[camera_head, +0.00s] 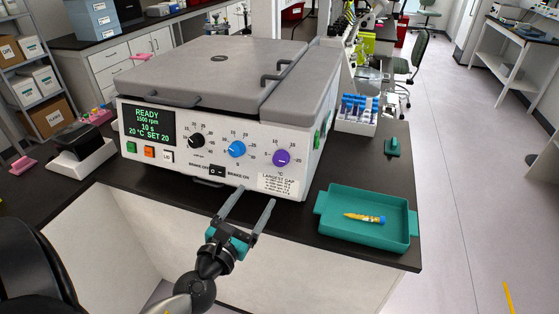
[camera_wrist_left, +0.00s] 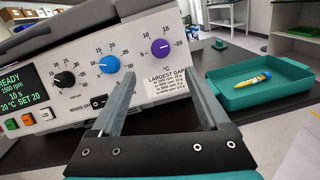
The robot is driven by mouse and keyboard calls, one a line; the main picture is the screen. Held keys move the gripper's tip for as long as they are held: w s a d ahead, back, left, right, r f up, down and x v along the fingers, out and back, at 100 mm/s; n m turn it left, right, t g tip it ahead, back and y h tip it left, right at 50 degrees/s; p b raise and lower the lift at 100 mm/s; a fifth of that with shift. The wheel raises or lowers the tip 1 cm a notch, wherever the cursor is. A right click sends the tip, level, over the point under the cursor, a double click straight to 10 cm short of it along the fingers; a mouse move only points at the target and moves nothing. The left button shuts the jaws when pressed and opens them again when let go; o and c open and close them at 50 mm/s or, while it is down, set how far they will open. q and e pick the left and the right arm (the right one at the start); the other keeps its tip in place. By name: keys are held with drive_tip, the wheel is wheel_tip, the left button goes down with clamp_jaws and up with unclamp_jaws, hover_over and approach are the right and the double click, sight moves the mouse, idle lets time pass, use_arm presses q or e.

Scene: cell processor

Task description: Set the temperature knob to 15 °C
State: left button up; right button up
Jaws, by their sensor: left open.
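The temperature knob (camera_head: 281,157) is purple, marked °C, the rightmost of three dials on the centrifuge front panel (camera_head: 180,169). It also shows in the left wrist view (camera_wrist_left: 160,48). Its pointer is too small to read surely. The green display (camera_head: 147,121) reads READY, 10 s, 20 °C SET 20. My left gripper (camera_head: 251,198) is open and empty, in front of and below the panel, lower left of the purple knob and apart from it. Its two fingers (camera_wrist_left: 152,82) reach toward the panel in the left wrist view. My right gripper is not in view.
A blue knob (camera_head: 236,149) and a black knob (camera_head: 196,141) sit left of the purple one. A brake switch (camera_head: 217,171) is below them. A teal tray (camera_head: 330,232) with a yellow tube (camera_head: 365,218) lies right of the gripper. A tube rack (camera_head: 356,126) stands behind.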

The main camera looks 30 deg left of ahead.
sight(279, 162)
use_arm(q)
drive_tip(key=w, duration=0.4)
drive_tip(key=w+a+p, duration=0.1)
drive_tip(key=w, duration=0.3)
drive_tip(key=w+a, duration=0.1)
drive_tip(key=w, duration=0.3)
drive_tip(key=shift+w+a, duration=0.15)
drive_tip(key=shift+w, duration=0.65)
clamp_jaws()
